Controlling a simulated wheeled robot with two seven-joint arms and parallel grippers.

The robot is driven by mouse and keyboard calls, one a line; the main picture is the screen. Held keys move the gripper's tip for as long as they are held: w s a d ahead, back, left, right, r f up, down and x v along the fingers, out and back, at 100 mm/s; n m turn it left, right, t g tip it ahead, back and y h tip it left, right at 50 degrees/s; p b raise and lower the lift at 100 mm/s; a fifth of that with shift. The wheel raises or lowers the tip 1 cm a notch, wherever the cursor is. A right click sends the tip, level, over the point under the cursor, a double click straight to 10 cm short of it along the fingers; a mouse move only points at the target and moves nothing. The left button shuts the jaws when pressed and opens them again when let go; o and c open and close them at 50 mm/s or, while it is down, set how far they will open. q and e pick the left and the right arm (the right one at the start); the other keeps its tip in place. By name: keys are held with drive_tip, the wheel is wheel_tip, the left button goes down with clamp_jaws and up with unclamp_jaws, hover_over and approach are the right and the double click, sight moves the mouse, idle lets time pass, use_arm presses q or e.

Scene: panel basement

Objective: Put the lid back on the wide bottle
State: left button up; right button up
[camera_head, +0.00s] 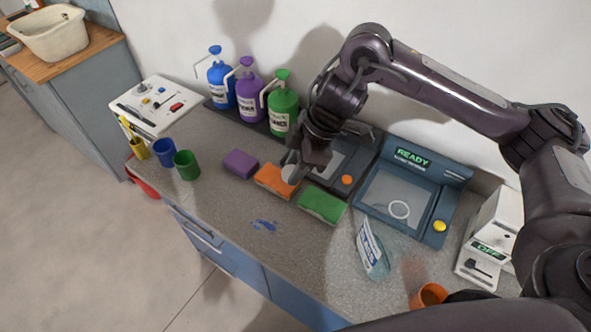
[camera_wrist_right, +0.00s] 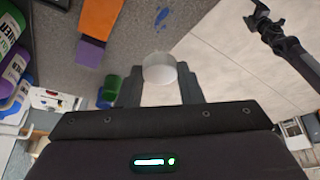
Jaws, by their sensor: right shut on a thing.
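My right gripper (camera_head: 292,170) is shut on a white round lid (camera_wrist_right: 160,69). It holds the lid near the orange sponge in the head view, and the lid (camera_head: 291,174) is partly hidden by the fingers there. A clear bluish bottle (camera_head: 373,252) with a white and blue label stands on the counter, right of and nearer than the gripper. It looks slanted in the picture, and its mouth is hard to make out. My left gripper (camera_wrist_right: 262,20) seems to show at the top right of the wrist view, away from the lid; its jaws are unclear.
Purple (camera_head: 240,163), orange (camera_head: 273,181) and green (camera_head: 322,205) sponges lie in a row. Pump bottles (camera_head: 283,110) stand behind. A READY device (camera_head: 410,190), a white OFF device (camera_head: 490,245) and an orange cup (camera_head: 430,294) are at right. A blue spill (camera_head: 264,224) marks the open counter.

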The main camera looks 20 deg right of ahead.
drive_tip(key=m, duration=0.1)
drive_tip(key=f+m+t+b, duration=0.1)
drive_tip(key=shift+d+m, duration=0.35)
drive_tip(key=shift+m, duration=0.05)
use_arm(q)
wheel_tip(320, 180, down, 5)
drive_tip(key=b, duration=0.3)
drive_tip(key=shift+r+b, duration=0.1)
drive_tip(key=shift+b, duration=0.3)
use_arm(e)
drive_tip(key=d+m+t+h, duration=0.1)
drive_tip(key=m, duration=0.3)
drive_tip(key=d+m+h, duration=0.1)
drive_tip(key=m, duration=0.3)
drive_tip(key=d+f+m+t+h, duration=0.1)
drive_tip(key=d+m+h, duration=0.1)
drive_tip(key=m, duration=0.2)
drive_tip(key=shift+w+d+f+m+t, duration=0.1)
drive_tip(key=shift+w+m+t, duration=0.15)
drive_tip(key=shift+m+t, duration=0.05)
use_arm(q)
drive_tip(key=shift+c, duration=0.4)
